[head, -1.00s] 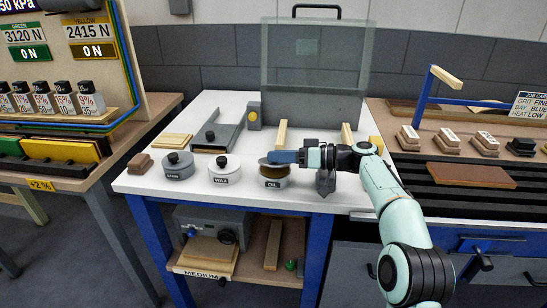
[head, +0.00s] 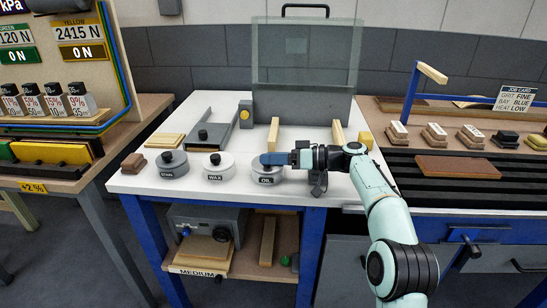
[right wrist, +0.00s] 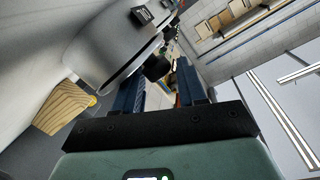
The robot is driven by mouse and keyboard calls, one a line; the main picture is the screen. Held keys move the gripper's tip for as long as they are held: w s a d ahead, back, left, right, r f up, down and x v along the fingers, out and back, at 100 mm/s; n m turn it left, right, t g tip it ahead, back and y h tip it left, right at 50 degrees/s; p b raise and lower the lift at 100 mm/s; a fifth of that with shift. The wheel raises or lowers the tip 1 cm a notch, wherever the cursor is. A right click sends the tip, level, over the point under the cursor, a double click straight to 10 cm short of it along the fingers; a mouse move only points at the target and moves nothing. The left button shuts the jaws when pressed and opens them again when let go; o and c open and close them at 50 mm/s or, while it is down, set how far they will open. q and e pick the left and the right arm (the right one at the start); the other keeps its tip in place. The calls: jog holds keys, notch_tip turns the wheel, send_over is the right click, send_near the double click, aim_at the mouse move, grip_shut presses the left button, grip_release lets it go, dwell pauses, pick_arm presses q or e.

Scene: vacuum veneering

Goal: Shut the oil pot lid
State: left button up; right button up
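The grey oil pot (head: 266,179), labelled OIL, stands at the right of the row of pots on the white bench top. Its lid appears down on the pot, though my fingers hide most of its top in the head view. In the right wrist view the pot (right wrist: 105,48) shows from the side, with the lid's black knob (right wrist: 157,67) pointing toward the gap between my fingers. My right gripper (head: 272,158) is at the lid, its blue fingers (right wrist: 158,82) apart; whether they touch the lid is unclear. My left gripper is out of view.
The wax pot (head: 219,168) and stain pot (head: 173,166) stand closed to the left. Wooden strips (head: 273,133) and a clear-lidded case (head: 305,60) are behind. Sanding blocks (head: 434,134) lie on the right bench. The white bench's front edge is close to the pots.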

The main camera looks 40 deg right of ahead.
jog(key=shift+o, duration=0.3)
jog(key=shift+f, duration=0.15)
jog(key=shift+s+d, duration=0.4)
jog(key=shift+d, duration=0.05)
jog(key=v, duration=0.4)
jog(key=p+v, duration=0.1)
jog(key=v, duration=0.3)
jog(key=p+v, duration=0.1)
jog(key=v, duration=0.3)
jog(key=shift+s+a+r, duration=0.2)
jog(key=shift+s+r, duration=0.05)
jog(key=shift+r, duration=0.15)
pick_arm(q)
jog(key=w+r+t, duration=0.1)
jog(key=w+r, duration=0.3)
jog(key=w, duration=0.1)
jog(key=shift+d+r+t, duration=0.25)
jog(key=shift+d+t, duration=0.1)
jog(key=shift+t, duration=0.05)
